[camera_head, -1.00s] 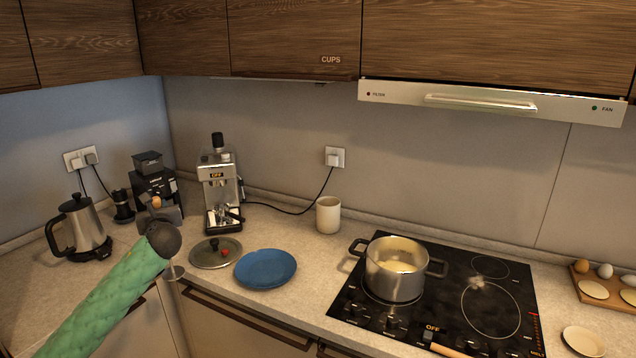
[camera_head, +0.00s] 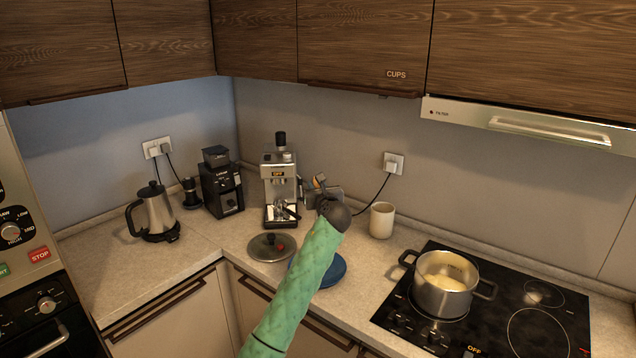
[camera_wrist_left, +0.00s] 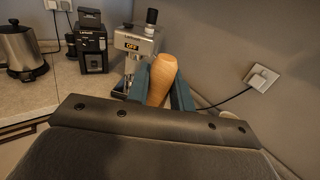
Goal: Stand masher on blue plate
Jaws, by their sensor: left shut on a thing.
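A bit of the handle (camera_head: 319,181) shows in the head view. The masher's lower metal part is hidden behind my arm. The blue plate (camera_head: 337,271) lies on the counter, largely covered by my forearm in the head view. I cannot tell the gap between masher and plate. My right gripper is not in view.
A pot lid (camera_head: 268,248) lies just left of the plate. The coffee machine (camera_head: 281,185) stands behind, and a beige mug (camera_head: 382,220) stands to the right. A pot (camera_head: 443,287) sits on the black hob (camera_head: 400,315). The kettle (camera_head: 154,212) and grinder (camera_head: 221,184) are at left.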

